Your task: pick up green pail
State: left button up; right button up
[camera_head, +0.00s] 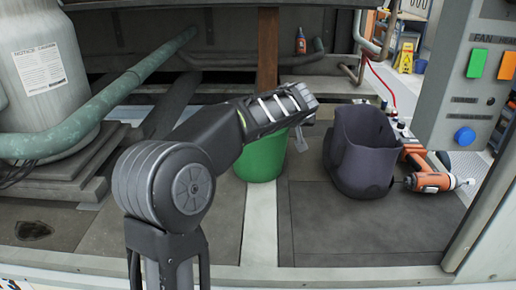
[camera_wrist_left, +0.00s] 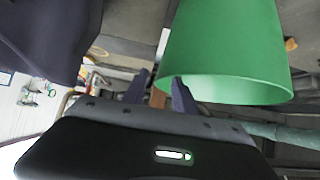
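The green pail (camera_head: 262,160) stands on the deck in the middle of the head view, partly hidden behind my left arm. My left gripper (camera_head: 301,138) is at the pail's upper right side, with one finger showing there. In the left wrist view the pail (camera_wrist_left: 225,50) fills the upper right, its rim near the fingers. My left gripper (camera_wrist_left: 160,88) has its two fingers apart, with the edge of the pail's rim showing in the gap. I cannot tell whether either finger touches it. My right gripper is not in view.
A dark grey tub (camera_head: 362,150) stands close right of the pail. A green pipe (camera_head: 100,115) and grey tank (camera_head: 45,65) are at left, a control panel (camera_head: 480,75) at right. The deck in front is clear.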

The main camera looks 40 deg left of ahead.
pick_arm(q)
jog(key=x, duration=0.2)
jog(key=shift+w+a+f, duration=0.15)
jog(key=shift+w+f, duration=0.05)
jog(key=shift+w, duration=0.05)
jog(key=shift+c, duration=0.2)
grip_shut()
dwell(0.4)
dwell(1.1)
